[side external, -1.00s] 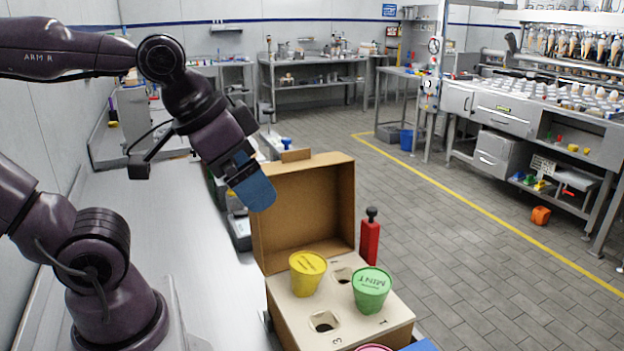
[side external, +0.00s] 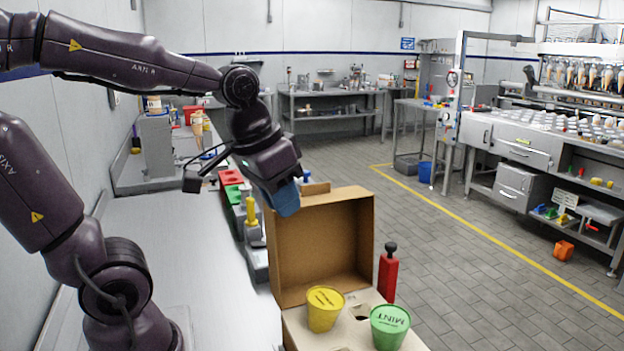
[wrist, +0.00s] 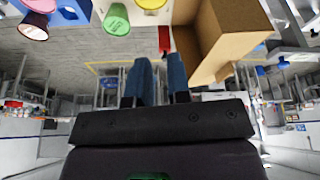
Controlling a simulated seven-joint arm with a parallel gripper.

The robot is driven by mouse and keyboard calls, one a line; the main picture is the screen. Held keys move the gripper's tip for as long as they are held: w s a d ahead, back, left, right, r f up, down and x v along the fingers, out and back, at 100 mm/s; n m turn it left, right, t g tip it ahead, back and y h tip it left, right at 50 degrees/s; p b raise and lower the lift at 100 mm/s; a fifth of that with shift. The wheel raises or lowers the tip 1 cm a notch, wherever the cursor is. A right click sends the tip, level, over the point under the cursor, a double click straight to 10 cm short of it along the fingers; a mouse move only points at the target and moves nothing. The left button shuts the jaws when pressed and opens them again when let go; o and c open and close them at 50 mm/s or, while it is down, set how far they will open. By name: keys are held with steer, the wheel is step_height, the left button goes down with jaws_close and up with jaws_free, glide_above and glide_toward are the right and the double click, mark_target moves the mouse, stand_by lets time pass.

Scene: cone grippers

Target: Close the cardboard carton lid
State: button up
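The brown cardboard carton (side external: 296,326) stands on the bench with its lid (side external: 322,245) raised upright at the back, inner face toward the camera. My gripper (side external: 286,203) hangs at the lid's top left corner, its blue fingers overlapping that corner in the side view; I cannot tell if they touch. In the wrist view, my gripper's two blue fingers (wrist: 159,80) are apart with nothing between them, and the lid (wrist: 230,35) is up and to the right of them. The carton's lower front is cut off in the side view.
A yellow tub (side external: 325,310) and a green MINT tub (side external: 390,326) stand in holes of the carton's insert. A red bottle with a black knob (side external: 388,272) stands right of the lid. Several coloured containers (side external: 240,195) line the bench behind. The left bench top is clear.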

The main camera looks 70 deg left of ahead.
mark_target(312, 194)
steer(key=w+a, duration=0.2)
steer(key=a, duration=0.1)
steer(key=w+a+r+n+g, duration=0.1)
steer(key=w+a, duration=0.1)
steer(key=a, duration=0.1)
steer(key=w+a+n+g, duration=0.1)
steer(key=w+a, duration=0.1)
steer(key=a, duration=0.2)
steer(key=shift+w+r+h, duration=0.15)
steer(key=shift+w+h, duration=0.1)
steer(key=shift+h, duration=0.15)
jaws_close()
steer(key=w+a+g+h, duration=0.1)
steer(key=w+a+h, duration=0.25)
steer(key=a, duration=0.95)
step_height(312, 194, up, 5)
steer(key=m+g+h, duration=0.1)
steer(key=m, duration=0.3)
steer(key=shift+m, duration=0.3)
steer(key=shift+d+f, duration=2.05)
steer(key=shift+f, duration=0.2)
steer(key=shift+d+f, duration=2)
steer(key=shift+f, duration=0.25)
